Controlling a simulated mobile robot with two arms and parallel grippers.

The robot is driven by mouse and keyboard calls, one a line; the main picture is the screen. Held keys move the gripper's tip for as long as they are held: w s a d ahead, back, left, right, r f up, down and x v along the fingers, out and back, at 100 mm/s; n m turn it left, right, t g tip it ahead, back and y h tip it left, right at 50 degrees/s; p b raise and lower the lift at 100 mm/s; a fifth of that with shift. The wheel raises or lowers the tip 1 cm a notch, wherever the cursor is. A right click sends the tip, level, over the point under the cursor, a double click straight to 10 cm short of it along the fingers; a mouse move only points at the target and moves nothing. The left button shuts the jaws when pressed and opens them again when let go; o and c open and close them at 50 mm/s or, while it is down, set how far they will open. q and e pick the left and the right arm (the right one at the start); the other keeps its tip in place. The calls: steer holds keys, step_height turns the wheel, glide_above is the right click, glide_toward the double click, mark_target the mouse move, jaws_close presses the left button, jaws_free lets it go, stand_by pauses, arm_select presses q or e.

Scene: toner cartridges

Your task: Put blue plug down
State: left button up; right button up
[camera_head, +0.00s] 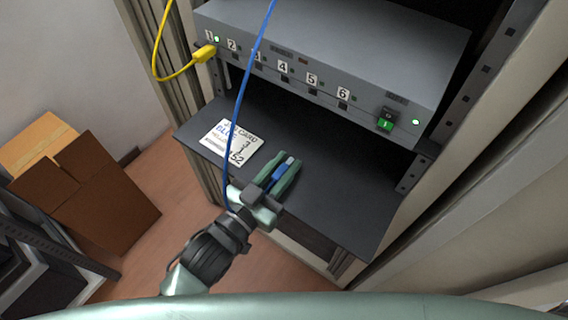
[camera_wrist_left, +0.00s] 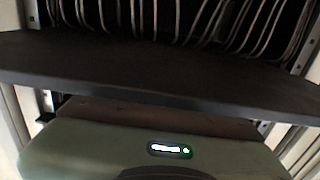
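The blue plug (camera_head: 279,173), with a pale clear tip, sits between the two green fingers of my left gripper (camera_head: 283,172) in the head view. The fingers lie along both sides of it, over the dark shelf (camera_head: 338,207) near its front edge. I cannot tell whether the plug touches the shelf. A blue cable (camera_head: 239,105) runs from the top of the view down behind my wrist. The left wrist view shows the shelf edge (camera_wrist_left: 160,88) and my green gripper housing, but no fingers or plug. My right gripper is not in view.
A grey switch box (camera_head: 340,45) with numbered ports stands above the shelf. A yellow plug (camera_head: 204,53) is at port 1. The shelf's right part is clear. Cardboard boxes (camera_head: 90,185) stand on the floor.

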arm_select(q)
steer(key=shift+o, duration=0.9)
steer(key=shift+r, duration=0.25)
steer(key=b+v, duration=0.1)
steer(key=v, duration=1.1)
steer(key=shift+b, duration=0.35)
